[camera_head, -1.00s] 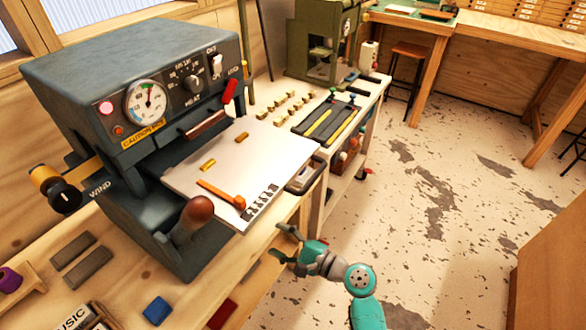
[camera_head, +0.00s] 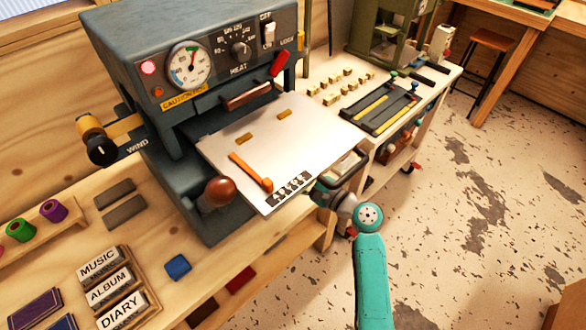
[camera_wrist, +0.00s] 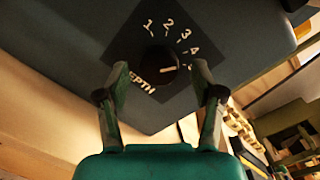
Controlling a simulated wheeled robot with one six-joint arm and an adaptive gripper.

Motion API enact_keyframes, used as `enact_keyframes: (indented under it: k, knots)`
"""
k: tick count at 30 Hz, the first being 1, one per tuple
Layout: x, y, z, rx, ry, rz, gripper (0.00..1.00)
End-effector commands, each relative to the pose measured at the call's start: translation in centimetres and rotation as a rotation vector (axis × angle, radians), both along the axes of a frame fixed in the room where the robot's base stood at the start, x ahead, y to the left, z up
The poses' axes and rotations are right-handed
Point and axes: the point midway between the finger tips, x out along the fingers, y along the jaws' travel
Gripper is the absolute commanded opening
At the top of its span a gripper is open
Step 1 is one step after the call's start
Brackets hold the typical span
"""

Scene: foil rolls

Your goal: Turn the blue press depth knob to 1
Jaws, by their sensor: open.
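The blue-grey press (camera_head: 190,60) stands on the bench at upper left in the head view. Its depth knob (camera_wrist: 158,70) shows in the wrist view, round and black on a dark dial plate (camera_wrist: 135,48) marked 1 to 4, with a further mark partly hidden by a finger. The knob's white pointer line points right, away from 1 and below 4. My gripper (camera_wrist: 160,80) is open and empty, its fingers left and right of the knob in the picture; I see no contact. In the head view my gripper (camera_head: 328,192) is partly hidden by the press's front. The knob does not show there.
The press's pale plate (camera_head: 320,125) juts out above my gripper, with a brown-knobbed lever (camera_head: 220,190) to the left. The bench holds word blocks (camera_head: 108,288) and a small blue block (camera_head: 178,266). Open floor (camera_head: 470,230) lies to the right.

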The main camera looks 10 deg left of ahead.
Motion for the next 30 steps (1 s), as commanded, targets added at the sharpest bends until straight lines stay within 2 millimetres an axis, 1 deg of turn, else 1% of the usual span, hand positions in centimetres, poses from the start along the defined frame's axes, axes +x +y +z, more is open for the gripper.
enact_keyframes:
  k: [1,5,14,17,18,20,21,22,30]
  knots:
    - [0.22,0.49,-0.04,-0.001,0.0,0.002,0.67]
    - [0.63,1.04,-0.01,-0.001,0.0,0.001,0.67]
    - [0.73,1.18,-0.03,0.0,0.0,0.0,0.67]
    - [0.72,1.18,-0.03,0.0,0.0,0.0,0.45]
    - [0.72,1.18,-0.03,0.0,0.0,0.0,0.35]
    - [0.72,1.18,-0.03,0.0,0.0,0.0,0.2]
    - [0.71,1.18,-0.03,0.0,0.0,0.0,0.1]
    - [0.71,1.17,-0.04,-0.001,0.0,0.001,0.08]
    - [0.67,1.19,-0.06,-0.013,-0.015,0.001,0.08]
